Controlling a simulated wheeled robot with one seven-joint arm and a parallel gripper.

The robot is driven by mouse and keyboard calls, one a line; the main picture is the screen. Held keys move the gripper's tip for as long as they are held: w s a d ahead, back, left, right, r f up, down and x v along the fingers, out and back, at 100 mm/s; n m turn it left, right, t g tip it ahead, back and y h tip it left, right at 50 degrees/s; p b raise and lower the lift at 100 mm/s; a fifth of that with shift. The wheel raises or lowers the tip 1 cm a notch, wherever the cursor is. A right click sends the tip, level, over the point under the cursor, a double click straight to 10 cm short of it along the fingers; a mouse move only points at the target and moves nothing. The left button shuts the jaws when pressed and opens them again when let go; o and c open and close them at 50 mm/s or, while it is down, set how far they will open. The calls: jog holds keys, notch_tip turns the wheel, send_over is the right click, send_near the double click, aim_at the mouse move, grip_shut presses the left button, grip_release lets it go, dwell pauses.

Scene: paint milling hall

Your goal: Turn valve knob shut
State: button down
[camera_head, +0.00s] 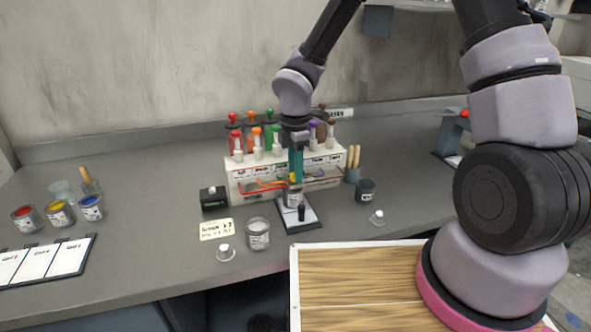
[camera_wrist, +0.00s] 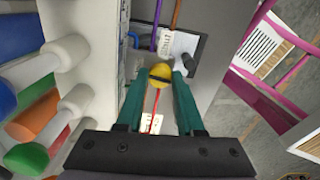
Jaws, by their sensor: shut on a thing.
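The yellow valve knob (camera_wrist: 160,72) with a dark stripe sits between the teal fingers of my gripper (camera_wrist: 158,80) in the wrist view. My gripper is shut on it. In the head view my gripper (camera_head: 296,178) points down at the front of the white dispenser rack (camera_head: 240,180), and only a little of the yellow knob (camera_head: 292,177) shows beside the fingers. Colored tubes run along the rack's front. A small container (camera_head: 294,198) stands below my gripper on a scale-like plate (camera_head: 303,224). The dispenser outlets are mostly hidden.
Colored-capped bottles (camera_head: 269,115) stand on the rack. A glass jar (camera_head: 258,234), a black box (camera_head: 214,199) and a dark cup (camera_head: 365,190) stand close by. Paint cans (camera_head: 60,213) and a card tray (camera_head: 42,261) are at left. The counter between is mostly clear.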

jog(key=m, duration=1.2)
jog(key=shift+m, duration=2.2)
jog(key=c, duration=0.5)
grip_release()
jog(key=shift+c, duration=0.2)
